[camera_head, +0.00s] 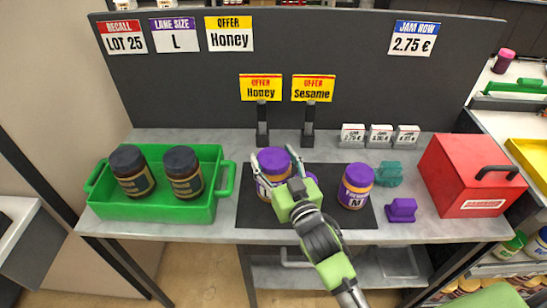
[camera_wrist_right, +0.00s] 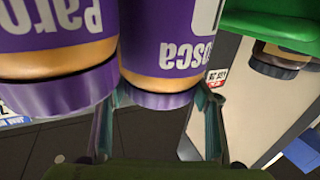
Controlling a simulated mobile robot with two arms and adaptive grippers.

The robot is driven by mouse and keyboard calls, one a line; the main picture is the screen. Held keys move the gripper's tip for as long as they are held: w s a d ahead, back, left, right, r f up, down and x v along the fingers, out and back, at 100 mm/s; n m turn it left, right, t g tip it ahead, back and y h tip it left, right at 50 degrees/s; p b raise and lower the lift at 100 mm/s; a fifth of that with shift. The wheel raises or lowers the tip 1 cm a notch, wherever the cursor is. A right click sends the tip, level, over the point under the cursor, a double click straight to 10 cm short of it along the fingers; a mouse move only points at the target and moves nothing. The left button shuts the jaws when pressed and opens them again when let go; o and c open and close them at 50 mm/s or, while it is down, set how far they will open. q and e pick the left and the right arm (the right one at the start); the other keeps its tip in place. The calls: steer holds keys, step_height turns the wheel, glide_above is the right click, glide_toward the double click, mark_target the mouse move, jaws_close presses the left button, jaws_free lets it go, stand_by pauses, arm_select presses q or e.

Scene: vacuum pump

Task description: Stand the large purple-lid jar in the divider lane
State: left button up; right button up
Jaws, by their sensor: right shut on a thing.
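A large purple-lid jar (camera_head: 272,163) stands upright at the left of a black mat (camera_head: 255,218), in front of the two sign posts. My right gripper (camera_head: 272,160) reaches from the front with a finger on each side of this jar and is shut on it. In the right wrist view the held jar (camera_wrist_right: 165,45) is between the fingers (camera_wrist_right: 160,115), beside another purple-lid jar (camera_wrist_right: 55,45). A third jar marked M (camera_head: 355,187) stands at the mat's right. Another purple lid (camera_head: 310,177) shows partly behind my gripper. I cannot make out divider walls. My left gripper is out of view.
A green tray (camera_head: 150,208) with two dark-lid jars is at the left. Posts (camera_head: 262,130) (camera_head: 309,130) and small price cards (camera_head: 380,135) stand behind the mat.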

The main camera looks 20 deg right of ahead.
steer(key=shift+r, duration=0.15)
steer(key=o, duration=2.1)
steer(key=shift+f, duration=0.2)
